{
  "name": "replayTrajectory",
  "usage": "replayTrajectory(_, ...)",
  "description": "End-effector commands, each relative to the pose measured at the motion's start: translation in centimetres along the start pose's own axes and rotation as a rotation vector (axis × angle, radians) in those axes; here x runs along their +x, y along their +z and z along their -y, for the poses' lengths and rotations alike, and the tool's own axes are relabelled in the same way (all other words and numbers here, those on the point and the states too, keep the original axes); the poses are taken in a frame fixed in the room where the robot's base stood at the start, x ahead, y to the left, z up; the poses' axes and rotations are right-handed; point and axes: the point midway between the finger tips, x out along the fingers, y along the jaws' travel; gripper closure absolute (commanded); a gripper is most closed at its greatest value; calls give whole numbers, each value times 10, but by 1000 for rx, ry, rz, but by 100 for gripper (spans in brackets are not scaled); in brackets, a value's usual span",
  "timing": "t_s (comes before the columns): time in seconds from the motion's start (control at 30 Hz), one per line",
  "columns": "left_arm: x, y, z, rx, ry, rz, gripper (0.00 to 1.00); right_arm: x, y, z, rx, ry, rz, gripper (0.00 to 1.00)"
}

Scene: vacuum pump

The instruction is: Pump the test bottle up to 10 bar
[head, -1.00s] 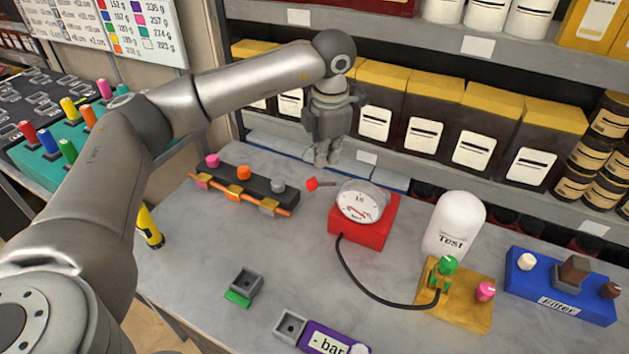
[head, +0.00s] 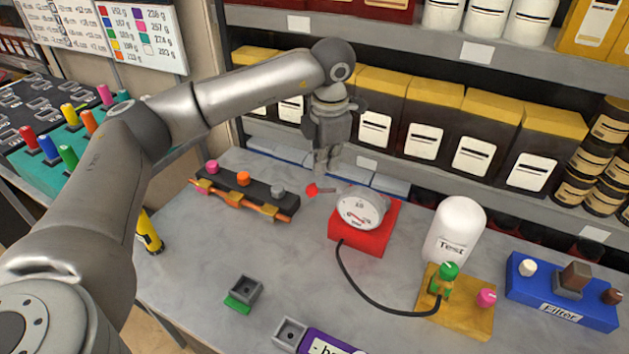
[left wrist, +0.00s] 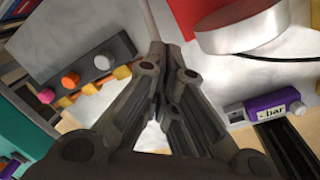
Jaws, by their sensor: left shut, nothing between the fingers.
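The pump is a red block (head: 347,237) with a round white gauge (head: 360,209) on top. Its lever ends in a red knob (head: 312,190), left of the gauge. The white test bottle (head: 456,228) stands upright behind a yellow base (head: 466,314) with a green valve knob (head: 449,270) and a pink knob (head: 486,297). A black hose (head: 372,290) joins pump and base. My left gripper (head: 323,181) is shut and empty, pointing down close by the red knob; I cannot tell whether they touch. Its fingers also show in the left wrist view (left wrist: 160,50). My right gripper is not in view.
A dark rack (head: 246,190) with coloured knobs lies left of the pump. A blue Filter block (head: 540,298) is at right. A grey-green socket (head: 243,290) and a purple bar unit (head: 325,343) are in front. Shelves of boxes (head: 420,138) stand behind.

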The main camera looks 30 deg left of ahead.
Motion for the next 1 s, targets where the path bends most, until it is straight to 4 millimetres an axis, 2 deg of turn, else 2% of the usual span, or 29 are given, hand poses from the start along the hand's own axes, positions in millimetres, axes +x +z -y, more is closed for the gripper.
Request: replayTrajectory(1.0,6,-4,4,0,0,0,100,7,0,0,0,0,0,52)
